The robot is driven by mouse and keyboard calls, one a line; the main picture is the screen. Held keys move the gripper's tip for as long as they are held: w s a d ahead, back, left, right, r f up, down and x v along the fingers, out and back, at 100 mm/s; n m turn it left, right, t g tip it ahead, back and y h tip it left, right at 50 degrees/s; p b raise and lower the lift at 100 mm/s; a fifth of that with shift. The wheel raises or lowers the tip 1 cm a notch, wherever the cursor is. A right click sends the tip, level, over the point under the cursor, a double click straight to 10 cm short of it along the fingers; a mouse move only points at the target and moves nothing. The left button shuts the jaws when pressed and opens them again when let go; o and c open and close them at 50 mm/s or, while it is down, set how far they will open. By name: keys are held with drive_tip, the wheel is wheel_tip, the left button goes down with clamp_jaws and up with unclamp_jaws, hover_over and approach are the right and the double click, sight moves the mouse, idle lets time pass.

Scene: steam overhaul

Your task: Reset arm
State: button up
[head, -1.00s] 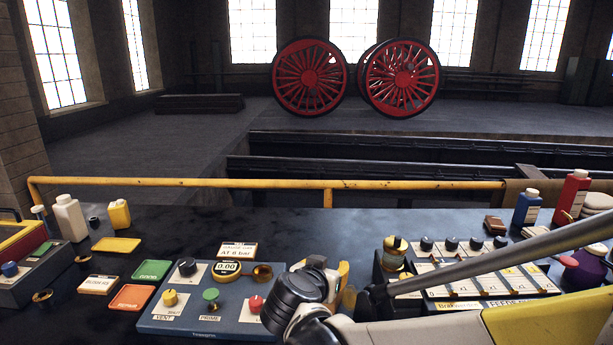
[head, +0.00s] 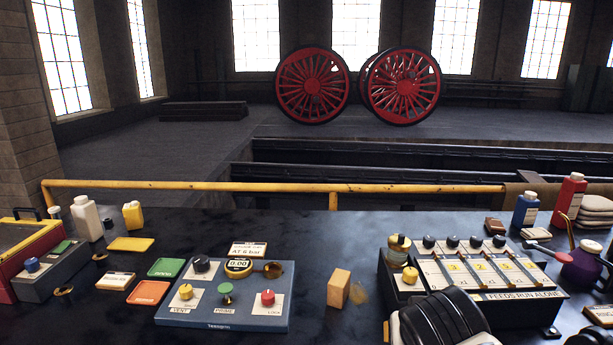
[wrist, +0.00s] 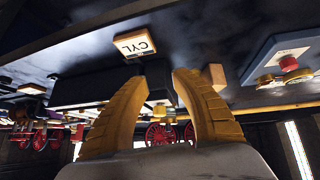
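My gripper (wrist: 155,80) shows in the wrist view with its two yellow fingers apart and nothing between them. The wrist picture is upside down, with the bench top along its upper part. The gripper is out of the head view, where only a black and white part of my arm (head: 440,318) shows at the bottom, in front of the feed panel (head: 478,270). A blue panel (head: 222,322) with yellow, green and red knobs lies to the left of the arm. A wooden block (head: 338,288) stands between the two panels; it also shows in the wrist view (wrist: 216,76).
Bottles, including a white one (head: 87,218) and a red one (head: 570,200), stand along the back of the bench. Coloured trays, such as the green one (head: 166,268), lie at left. A yellow rail (head: 270,187) runs behind. A CYL sign (wrist: 135,43) lies near the gripper.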

drive_tip(key=s+f+n+y, duration=0.1)
drive_tip(key=s, duration=0.6)
drive_tip(key=shift+s+d+f+g+y, duration=0.25)
drive_tip(key=shift+s+g+y, duration=0.05)
drive_tip(key=shift+y, duration=0.1)
